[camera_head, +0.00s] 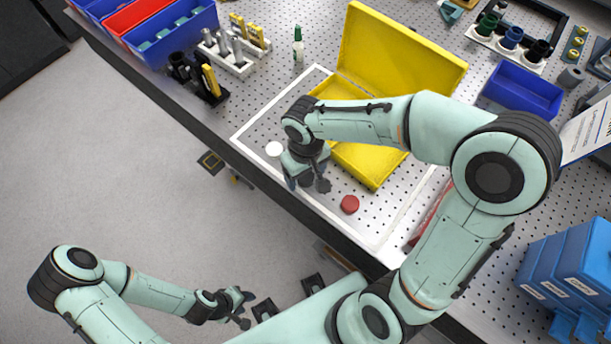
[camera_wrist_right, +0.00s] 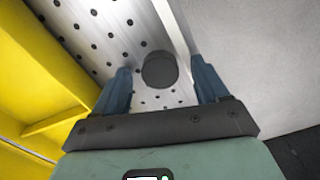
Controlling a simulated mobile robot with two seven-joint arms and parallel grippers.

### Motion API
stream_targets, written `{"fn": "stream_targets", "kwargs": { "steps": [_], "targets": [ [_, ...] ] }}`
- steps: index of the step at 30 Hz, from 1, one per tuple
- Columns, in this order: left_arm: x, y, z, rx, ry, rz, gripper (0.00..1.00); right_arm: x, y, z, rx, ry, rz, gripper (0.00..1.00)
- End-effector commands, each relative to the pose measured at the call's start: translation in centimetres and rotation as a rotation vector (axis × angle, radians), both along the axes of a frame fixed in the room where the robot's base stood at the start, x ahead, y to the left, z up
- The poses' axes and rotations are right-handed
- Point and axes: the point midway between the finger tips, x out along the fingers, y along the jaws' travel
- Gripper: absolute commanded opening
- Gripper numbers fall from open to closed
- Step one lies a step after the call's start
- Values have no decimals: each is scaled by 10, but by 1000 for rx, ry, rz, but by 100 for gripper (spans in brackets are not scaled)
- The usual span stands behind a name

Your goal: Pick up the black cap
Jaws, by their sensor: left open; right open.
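The black cap (camera_wrist_right: 159,69) is a small dark disc on the perforated table top. In the right wrist view it lies between the two blue fingers of my right gripper (camera_wrist_right: 159,85), with a gap to each finger. In the head view this gripper (camera_head: 307,184) is pointing down at the table's front edge and hides the cap. It is open and holds nothing. My left gripper (camera_head: 243,308) is open and empty, out over the floor at the lower left, away from the table.
A white cap (camera_head: 274,149) and a red cap (camera_head: 349,204) lie on either side of my right gripper. An open yellow case (camera_head: 377,178) stands close behind it, its lid (camera_head: 395,55) raised. A small green-and-white bottle (camera_head: 298,46) stands farther back.

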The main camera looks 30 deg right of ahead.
Motion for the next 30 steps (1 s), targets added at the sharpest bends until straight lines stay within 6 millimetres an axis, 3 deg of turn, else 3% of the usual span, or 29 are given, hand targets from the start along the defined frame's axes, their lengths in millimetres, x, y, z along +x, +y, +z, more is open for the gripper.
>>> {"fn": "stream_targets", "kwargs": {
  "steps": [7, 12, 13, 25, 30],
  "targets": [
    [0, 0, 0, 0, 0, 0, 43, 0, 0, -1, 0, -1, 0, 74],
    [0, 0, 0, 0, 0, 0, 43, 0, 0, -1, 0, -1, 0, 18],
    [0, 0, 0, 0, 0, 0, 43, 0, 0, -1, 0, -1, 0, 14],
    [0, 0, 0, 0, 0, 0, 43, 0, 0, 0, 0, -1, 0, 14],
    [1, 0, 2, 0, -2, 0, 43, 1, 0, 11, 0, -4, 0, 14]
  ]
}}
